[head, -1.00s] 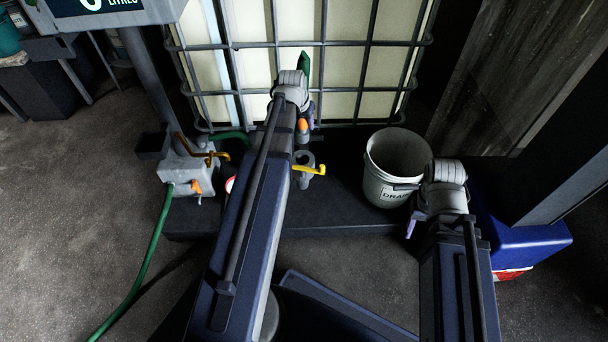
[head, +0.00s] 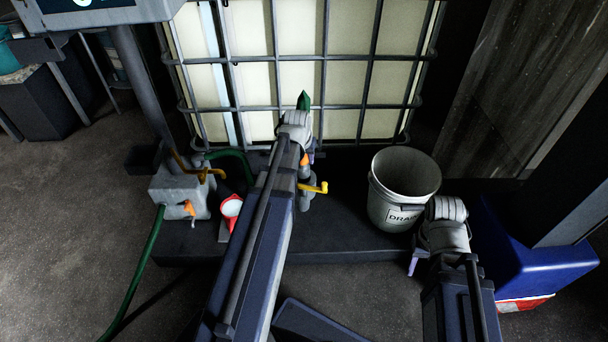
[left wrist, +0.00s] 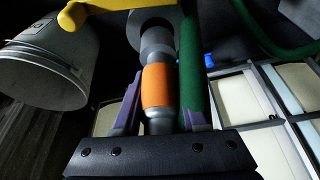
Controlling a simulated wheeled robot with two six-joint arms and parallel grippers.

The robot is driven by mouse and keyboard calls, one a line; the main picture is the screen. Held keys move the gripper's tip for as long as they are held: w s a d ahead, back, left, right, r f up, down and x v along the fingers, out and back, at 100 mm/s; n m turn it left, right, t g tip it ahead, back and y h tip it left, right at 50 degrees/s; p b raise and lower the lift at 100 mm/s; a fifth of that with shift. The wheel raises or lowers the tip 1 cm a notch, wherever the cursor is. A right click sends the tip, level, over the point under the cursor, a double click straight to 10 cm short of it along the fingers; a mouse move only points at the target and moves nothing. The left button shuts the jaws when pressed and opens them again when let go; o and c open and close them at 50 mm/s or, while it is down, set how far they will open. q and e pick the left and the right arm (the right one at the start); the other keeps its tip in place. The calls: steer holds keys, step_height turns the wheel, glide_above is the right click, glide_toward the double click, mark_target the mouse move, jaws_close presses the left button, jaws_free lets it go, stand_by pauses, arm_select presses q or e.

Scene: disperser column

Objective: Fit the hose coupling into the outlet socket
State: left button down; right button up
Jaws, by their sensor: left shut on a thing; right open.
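The hose coupling, grey with an orange band, shows in the left wrist view (left wrist: 159,88) and partly in the head view (head: 304,159). My left gripper (left wrist: 160,112) is shut on it with purple fingers on both sides. The grey outlet socket (left wrist: 152,38), with a yellow handle (head: 314,188), lies just beyond the coupling's front end, roughly in line. I cannot tell whether the coupling's tip is inside it. In the head view my left arm hides part of the socket. My right gripper (head: 413,264) is open and empty, low in front of the bucket, partly hidden by its wrist.
A white drain bucket (head: 403,190) stands right of the socket. A caged tank (head: 300,60) rises behind. A grey pump box (head: 180,192) with a green hose (head: 140,270) and a red-and-white round item (head: 231,207) are at left. A blue box (head: 540,262) is at right.

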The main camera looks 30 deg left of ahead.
mark_target(302, 158)
arm_select(q)
steer(key=shift+f, duration=0.2)
step_height(302, 158, down, 4)
steer(key=b, duration=0.3)
steer(key=shift+r, duration=0.2)
steer(key=shift+f+b, duration=0.1)
steer(key=shift+b, duration=0.2)
steer(key=shift+f, duration=0.15)
steer(key=shift+c, duration=2.2)
jaws_free()
steer(key=p+v, duration=1.1)
steer(key=v, duration=0.1)
steer(key=shift+r, duration=0.3)
steer(key=shift+f, duration=0.1)
